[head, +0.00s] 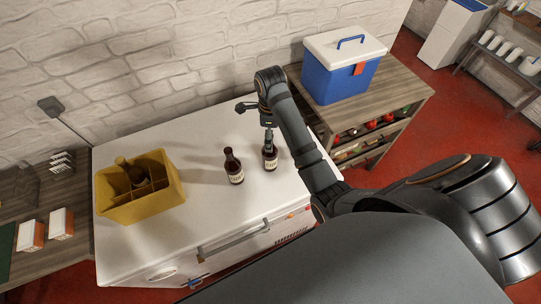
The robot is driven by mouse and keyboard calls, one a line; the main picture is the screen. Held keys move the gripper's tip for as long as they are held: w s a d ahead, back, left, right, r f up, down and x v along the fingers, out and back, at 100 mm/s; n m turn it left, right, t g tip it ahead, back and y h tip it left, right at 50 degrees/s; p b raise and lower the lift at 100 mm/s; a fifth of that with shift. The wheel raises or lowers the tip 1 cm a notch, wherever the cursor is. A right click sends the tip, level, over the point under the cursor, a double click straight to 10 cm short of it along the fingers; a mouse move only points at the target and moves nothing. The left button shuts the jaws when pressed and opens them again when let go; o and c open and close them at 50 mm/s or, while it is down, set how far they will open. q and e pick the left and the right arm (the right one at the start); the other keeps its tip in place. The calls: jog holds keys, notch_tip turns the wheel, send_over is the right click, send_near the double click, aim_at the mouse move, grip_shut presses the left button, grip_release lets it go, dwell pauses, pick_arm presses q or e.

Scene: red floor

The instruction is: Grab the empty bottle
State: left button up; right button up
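Two dark brown bottles with pale labels stand upright on the white chest top: one left of centre (234,168), the other to its right (270,159). A similar bottle (134,171) sits tilted in the yellow divided crate (152,208) on the left. I cannot tell which bottle is empty. My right gripper (255,127) is above the right bottle, its fingers spread apart. One finger points left; the other points down and covers that bottle's neck. I cannot tell whether it touches. My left gripper is out of view.
The white chest (215,215) has clear room around the bottles. A blue cooler with a white lid (335,84) stands on a wooden shelf unit at the right. Small boxes (61,223) sit on the left table. A brick wall runs behind.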

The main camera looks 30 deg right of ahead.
jog(key=f, duration=0.1)
jog(key=f+b, duration=0.1)
jog(key=shift+w+a+f, duration=0.15)
jog(key=shift+w+f, duration=0.1)
jog(key=shift+f, duration=0.05)
jog(key=shift+w+a+f, duration=0.15)
jog(key=shift+w+f, duration=0.15)
jog(key=shift+w, duration=0.05)
jog(key=shift+w+f+b, duration=0.2)
jog(key=shift+f+b, duration=0.05)
jog(key=shift+b, duration=0.1)
jog(key=shift+s+f+b, duration=0.3)
jog(key=shift+f+b, duration=0.25)
jog(key=f+b, duration=0.1)
jog(key=f, duration=0.1)
jog(key=s+f+b, duration=0.1)
jog(key=shift+d+f+b, duration=0.2)
jog(key=shift+d+b, duration=0.05)
jog(key=shift+b, duration=0.05)
jog(key=shift+w, duration=0.15)
jog(key=shift+r, duration=0.1)
jog(key=c, duration=1.6)
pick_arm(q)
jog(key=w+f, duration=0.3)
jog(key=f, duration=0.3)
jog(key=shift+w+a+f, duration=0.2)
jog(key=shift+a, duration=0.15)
pick_arm(e)
grip_shut()
